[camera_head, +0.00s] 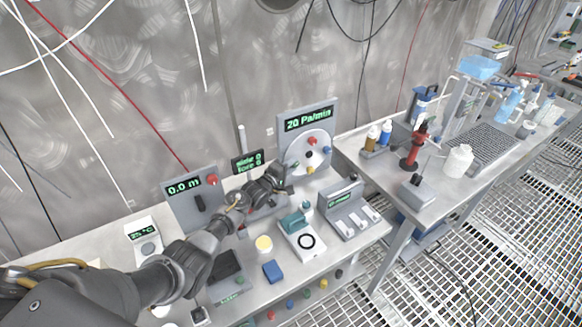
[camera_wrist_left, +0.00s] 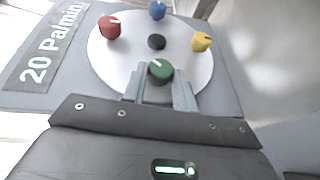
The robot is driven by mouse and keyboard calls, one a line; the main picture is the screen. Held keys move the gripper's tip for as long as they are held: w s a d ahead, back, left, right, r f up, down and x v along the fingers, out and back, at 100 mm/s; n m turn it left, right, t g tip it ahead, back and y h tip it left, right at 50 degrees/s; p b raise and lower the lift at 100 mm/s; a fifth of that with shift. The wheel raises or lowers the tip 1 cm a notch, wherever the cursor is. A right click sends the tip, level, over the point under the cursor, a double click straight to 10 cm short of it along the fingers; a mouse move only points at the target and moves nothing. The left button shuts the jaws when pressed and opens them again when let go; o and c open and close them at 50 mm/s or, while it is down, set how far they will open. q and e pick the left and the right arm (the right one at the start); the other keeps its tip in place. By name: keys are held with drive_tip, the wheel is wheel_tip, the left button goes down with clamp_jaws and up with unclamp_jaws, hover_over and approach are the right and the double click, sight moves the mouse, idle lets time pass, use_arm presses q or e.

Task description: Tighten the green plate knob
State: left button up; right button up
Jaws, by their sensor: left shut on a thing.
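The green plate knob (camera_wrist_left: 160,71) sits on a round white plate (camera_wrist_left: 112,65) in the left wrist view, with a pale mark pointing up-left. My left gripper (camera_wrist_left: 160,84) has one finger on each side of the knob and is shut on it. In the head view my left gripper (camera_head: 289,172) reaches the lower left of the white plate (camera_head: 318,158), partly hiding that side. The plate is mounted on a grey panel with a "20 Pa/min" display (camera_head: 308,118). My right gripper is not in view.
The plate also carries a red knob (camera_wrist_left: 109,27), a blue knob (camera_wrist_left: 158,10), a yellow knob (camera_wrist_left: 202,41) and a black centre (camera_wrist_left: 156,42). Below my arm, the bench holds a blue block (camera_head: 272,271) and a switch box (camera_head: 350,212). A "0.0 m" panel (camera_head: 182,207) stands left.

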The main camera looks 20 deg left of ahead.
use_arm(q)
drive_tip(key=shift+w+d+r+m+g+y+p, duration=0.1)
drive_tip(key=shift+r+m+g+y+p, duration=0.3)
drive_tip(key=shift+g+p, duration=0.75)
drive_tip(key=shift+w+d+m+g+y+p, duration=0.15)
drive_tip(key=shift+g+y+p, duration=0.55)
drive_tip(key=shift+p, duration=0.75)
drive_tip(key=shift+s+a+r+m+g+y+p, duration=0.15)
drive_tip(key=shift+m+g+y+p, duration=0.25)
drive_tip(key=shift+g+p, duration=0.8)
drive_tip(key=shift+w+d, duration=0.1)
drive_tip(key=o, duration=1)
drive_tip(key=shift+c, duration=0.2)
